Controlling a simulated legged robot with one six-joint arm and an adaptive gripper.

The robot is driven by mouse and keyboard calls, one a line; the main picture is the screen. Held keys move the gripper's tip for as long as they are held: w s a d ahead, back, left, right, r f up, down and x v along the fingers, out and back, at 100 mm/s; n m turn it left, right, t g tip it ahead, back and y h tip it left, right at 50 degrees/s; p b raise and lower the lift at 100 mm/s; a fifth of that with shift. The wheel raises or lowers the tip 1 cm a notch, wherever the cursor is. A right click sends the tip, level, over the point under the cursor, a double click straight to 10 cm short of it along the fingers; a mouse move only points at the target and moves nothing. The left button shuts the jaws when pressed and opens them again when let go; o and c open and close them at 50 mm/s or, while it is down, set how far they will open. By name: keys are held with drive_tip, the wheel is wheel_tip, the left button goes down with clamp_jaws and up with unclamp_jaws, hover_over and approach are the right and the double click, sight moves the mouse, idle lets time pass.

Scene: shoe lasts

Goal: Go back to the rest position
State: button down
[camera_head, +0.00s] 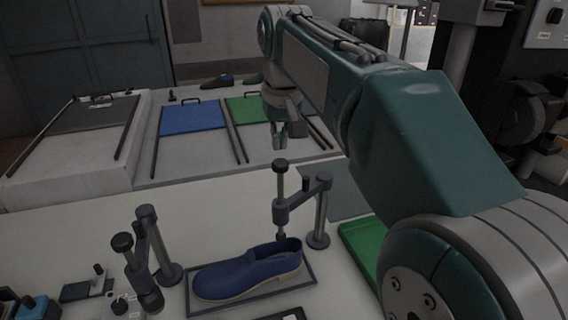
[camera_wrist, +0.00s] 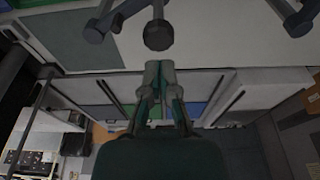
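My gripper (camera_head: 279,142) hangs fingers-down beyond the far edge of the white worktable, in front of the green panel. In the wrist view its two fingertips (camera_wrist: 159,68) are together with nothing visible between them. A blue shoe (camera_head: 248,273) lies in a dark-rimmed tray (camera_head: 207,309) on the worktable, apart from the gripper. A clamp post (camera_head: 319,212) with a dark vertical plunger (camera_head: 281,184) stands over the shoe's heel end.
A second clamp (camera_head: 150,245) stands left of the shoe. Behind the table are sloped bays with a blue panel (camera_head: 193,118), a green panel (camera_head: 246,109) and a grey panel (camera_head: 95,115). Brown (camera_head: 217,82) and green (camera_head: 250,78) shoes lie at the back. A dark machine stands right.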

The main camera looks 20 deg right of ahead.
idle(0.4)
drive_tip(key=s+f+t, duration=0.1)
drive_tip(key=s+f, duration=0.6)
drive_tip(key=s, duration=0.3)
drive_tip(key=s+f+t, duration=0.2)
drive_tip(key=s+f, duration=0.6)
drive_tip(key=s, duration=0.2)
drive_tip(key=shift+s+f, duration=0.2)
drive_tip(key=shift+s, duration=0.1)
